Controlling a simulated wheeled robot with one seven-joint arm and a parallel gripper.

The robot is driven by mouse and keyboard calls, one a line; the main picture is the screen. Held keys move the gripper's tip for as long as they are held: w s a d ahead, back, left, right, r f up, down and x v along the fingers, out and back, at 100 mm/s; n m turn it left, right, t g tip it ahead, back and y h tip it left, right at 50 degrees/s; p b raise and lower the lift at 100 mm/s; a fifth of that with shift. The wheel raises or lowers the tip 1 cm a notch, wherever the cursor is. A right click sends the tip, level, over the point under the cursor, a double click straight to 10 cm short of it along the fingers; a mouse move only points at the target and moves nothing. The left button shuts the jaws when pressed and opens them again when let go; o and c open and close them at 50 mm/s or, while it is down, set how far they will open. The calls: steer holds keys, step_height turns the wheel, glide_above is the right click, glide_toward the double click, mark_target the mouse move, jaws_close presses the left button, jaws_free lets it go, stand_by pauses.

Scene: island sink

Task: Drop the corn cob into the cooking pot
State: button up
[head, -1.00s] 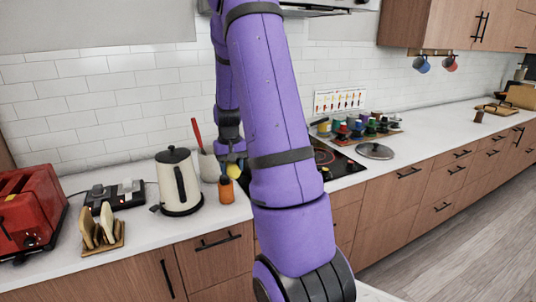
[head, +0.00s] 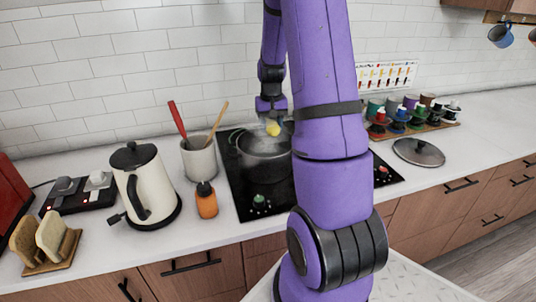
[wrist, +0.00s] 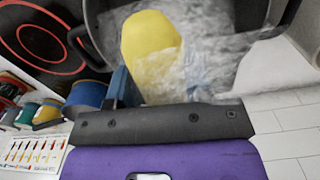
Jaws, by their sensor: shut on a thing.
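The yellow corn cob (head: 273,128) is held in my gripper (head: 270,112) above the cooking pot (head: 262,160). The dark pot stands on the black cooktop, and its right side is hidden behind my arm. In the wrist view the corn cob (wrist: 150,45) sticks out past the dark gripper edge, over the pot opening. The pot's dark rim and handle (wrist: 85,45) show there, with whitish steam or bubbling water (wrist: 220,50) inside. My gripper is shut on the corn cob; one blue finger shows beside it.
A utensil crock (head: 199,160), an orange bottle (head: 206,202) and a cream kettle (head: 140,190) stand left of the cooktop (head: 232,190). The wall is close behind.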

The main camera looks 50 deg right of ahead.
steer(key=shift+f, duration=2.4)
steer(key=o, duration=1.1)
steer(key=shift+r, duration=0.1)
step_height(320, 180, up, 11)
steer(key=shift+f, duration=0.15)
steer(key=shift+a, duration=0.15)
